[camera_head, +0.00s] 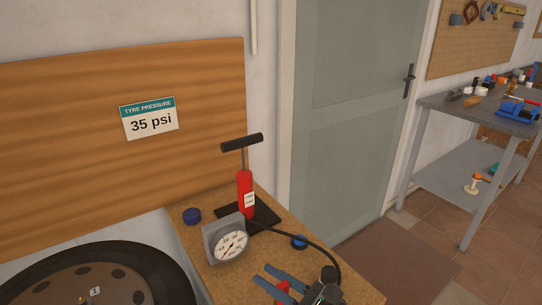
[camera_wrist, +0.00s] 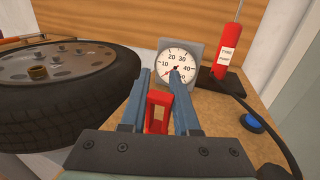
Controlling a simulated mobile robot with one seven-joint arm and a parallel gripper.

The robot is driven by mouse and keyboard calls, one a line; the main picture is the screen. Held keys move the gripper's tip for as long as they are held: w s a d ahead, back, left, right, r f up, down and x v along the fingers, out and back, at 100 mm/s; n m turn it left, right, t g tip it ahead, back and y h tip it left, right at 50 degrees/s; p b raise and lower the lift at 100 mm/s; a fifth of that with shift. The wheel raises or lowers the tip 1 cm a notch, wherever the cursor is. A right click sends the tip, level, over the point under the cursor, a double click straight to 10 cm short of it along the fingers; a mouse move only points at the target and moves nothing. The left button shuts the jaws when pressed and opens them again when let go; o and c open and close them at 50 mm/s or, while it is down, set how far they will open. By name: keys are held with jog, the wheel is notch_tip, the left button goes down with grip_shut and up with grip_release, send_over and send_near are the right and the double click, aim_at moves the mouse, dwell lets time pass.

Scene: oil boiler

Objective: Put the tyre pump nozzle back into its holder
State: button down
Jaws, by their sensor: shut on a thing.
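My gripper (camera_head: 262,275) is at the lower edge of the head view, over the front of the wooden bench. In the wrist view my gripper (camera_wrist: 160,75) has its blue-grey fingers on either side of a red part, the nozzle (camera_wrist: 157,108), and is shut on it. The nozzle also shows in the head view (camera_head: 283,291), partly hidden by a finger. A black hose (camera_head: 322,258) runs from the red tyre pump (camera_head: 246,196) round to the right, towards my gripper. A blue round piece (camera_head: 299,242) lies on the bench beside the hose; I cannot tell whether it is the holder.
A dial gauge (camera_head: 231,243) stands in front of the pump, straight beyond my fingertips in the wrist view. A wheel with a tyre (camera_wrist: 75,105) lies to the left. Another blue round piece (camera_head: 192,215) sits near the back board. A door (camera_head: 350,120) and a grey workbench (camera_head: 480,112) are to the right.

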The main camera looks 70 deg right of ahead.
jog(key=shift+f+b, duration=1)
jog(key=shift+f, duration=0.05)
jog(key=c, duration=0.6)
grip_release()
jog(key=b+v, duration=0.1)
jog(key=v, duration=1.2)
jog(key=shift+r, duration=0.15)
